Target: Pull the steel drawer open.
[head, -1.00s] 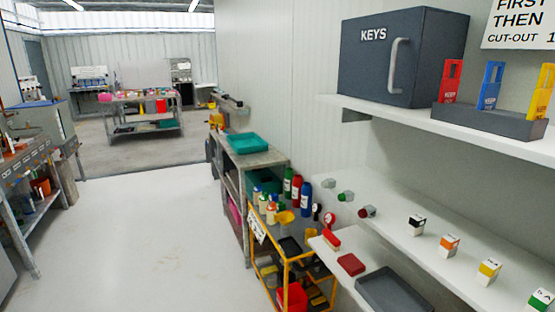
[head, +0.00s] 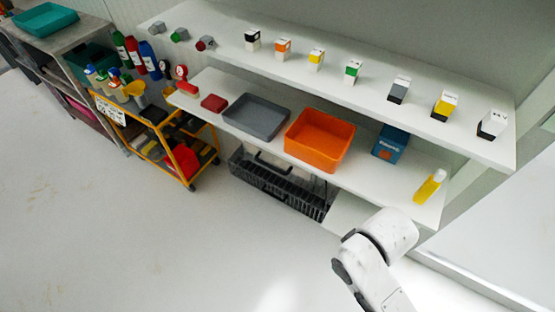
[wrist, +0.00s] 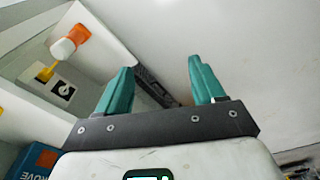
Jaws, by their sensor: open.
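I cannot make out a steel drawer in either current view. My gripper (wrist: 161,74) shows in the wrist view with its two teal fingers wide apart and nothing held between them. A white floor or wall surface and part of a dark object lie beyond the fingers. In the head view only part of my white arm shows at the lower right, and my gripper is not visible there.
White shelves (head: 310,70) carry small boxes, a grey tray (head: 257,118), an orange bin (head: 319,138), a blue box (head: 390,143) and a yellow bottle (head: 429,187). A black crate (head: 275,185) sits below. A yellow trolley (head: 185,160) stands left. The left floor is clear.

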